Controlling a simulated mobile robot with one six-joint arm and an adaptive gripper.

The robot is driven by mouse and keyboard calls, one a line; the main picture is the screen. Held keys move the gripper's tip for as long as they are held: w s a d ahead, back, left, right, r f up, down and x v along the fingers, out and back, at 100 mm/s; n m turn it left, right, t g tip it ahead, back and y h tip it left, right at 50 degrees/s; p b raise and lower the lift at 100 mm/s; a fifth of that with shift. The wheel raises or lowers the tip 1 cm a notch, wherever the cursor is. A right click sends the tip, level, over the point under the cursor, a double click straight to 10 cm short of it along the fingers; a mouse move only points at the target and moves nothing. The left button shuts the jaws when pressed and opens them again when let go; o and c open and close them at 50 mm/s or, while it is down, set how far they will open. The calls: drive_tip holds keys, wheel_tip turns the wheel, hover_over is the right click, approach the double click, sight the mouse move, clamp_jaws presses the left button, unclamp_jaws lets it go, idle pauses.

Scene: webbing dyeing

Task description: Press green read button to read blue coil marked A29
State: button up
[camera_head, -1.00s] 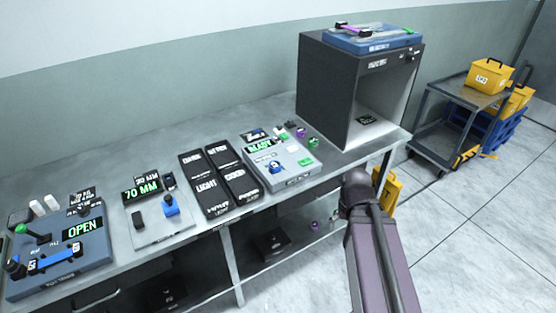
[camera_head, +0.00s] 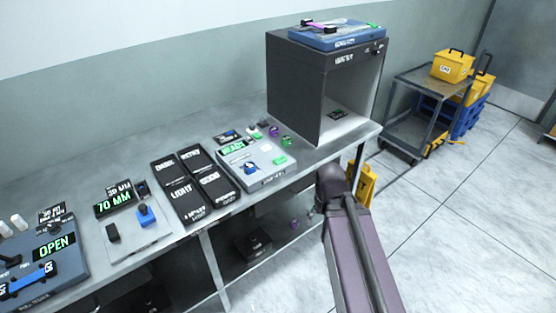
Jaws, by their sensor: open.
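The reader, a pale grey box (camera_head: 266,178) with a lit green display showing READY (camera_head: 232,150), stands on the bench left of the dark cabinet. A green button (camera_head: 280,160) is on its right side. A small blue coil (camera_head: 250,168) sits on its left front part; its marking is too small to read. My arm (camera_head: 350,235) reaches up from the lower right, and its dark end joint is in front of the bench edge, right of the reader and apart from it. My gripper cannot be made out beyond this joint.
A dark open cabinet (camera_head: 297,95) stands right of the reader, with purple and green coils (camera_head: 287,141) between them. Dark labelled bins (camera_head: 183,190) and a 70 MM device (camera_head: 140,235) are to the left.

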drive_tip(key=shift+c, duration=0.2)
clamp_jaws()
idle(1.3)
